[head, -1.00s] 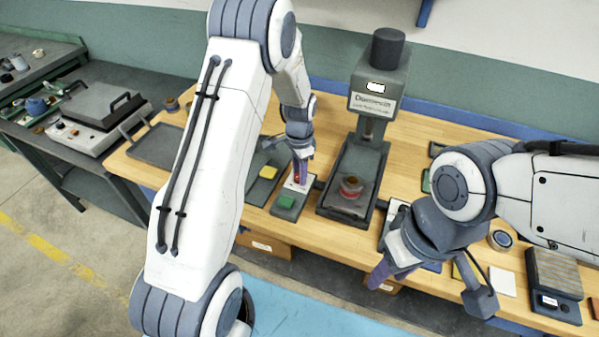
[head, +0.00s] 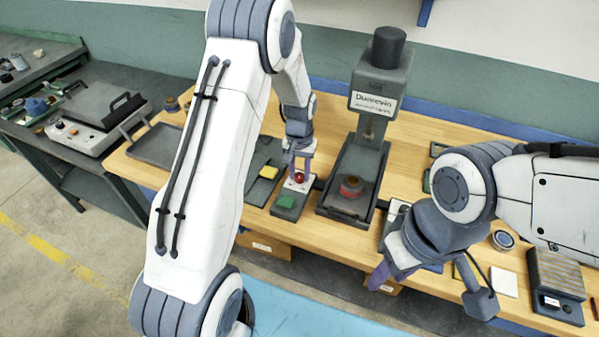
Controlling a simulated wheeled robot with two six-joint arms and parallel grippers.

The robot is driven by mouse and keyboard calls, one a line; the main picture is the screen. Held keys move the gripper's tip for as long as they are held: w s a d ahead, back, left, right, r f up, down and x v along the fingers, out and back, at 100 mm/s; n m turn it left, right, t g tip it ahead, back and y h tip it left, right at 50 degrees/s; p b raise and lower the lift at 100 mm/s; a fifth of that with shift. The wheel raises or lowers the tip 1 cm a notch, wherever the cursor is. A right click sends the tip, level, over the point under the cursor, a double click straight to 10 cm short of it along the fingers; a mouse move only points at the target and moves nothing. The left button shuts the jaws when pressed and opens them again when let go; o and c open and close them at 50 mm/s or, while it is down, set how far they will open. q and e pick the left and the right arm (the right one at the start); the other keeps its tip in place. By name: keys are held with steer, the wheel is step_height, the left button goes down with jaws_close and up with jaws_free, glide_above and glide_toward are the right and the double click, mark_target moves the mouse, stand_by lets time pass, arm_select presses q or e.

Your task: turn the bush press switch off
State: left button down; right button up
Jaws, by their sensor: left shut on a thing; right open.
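The switch box (head: 286,208) stands on the wooden bench left of the bush press. It has a green button (head: 286,201) at its near end and a red button (head: 299,177) at its far end. My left gripper (head: 299,170) points down at the far end of the box, its fingers shut at the red button, whose red top shows between them. The bush press (head: 376,103) has a dark head with a white label, and no lit window shows on it. A reddish-brown ring part (head: 351,187) sits on its bed. My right gripper (head: 379,277) is open and empty in front of the bench.
A dark mat with a yellow block (head: 268,172) lies left of the switch box. An empty grey tray (head: 157,146) is further left. A striped block device (head: 555,280) and a small round dish (head: 502,240) are at the right.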

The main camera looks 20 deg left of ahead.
mark_target(300, 175)
arm_select(q)
steer(key=shift+n, duration=1.7)
steer(key=c, duration=0.5)
jaws_free()
step_height(300, 175, up, 11)
steer(key=shift+f+b, duration=0.2)
steer(key=shift+b, duration=0.8)
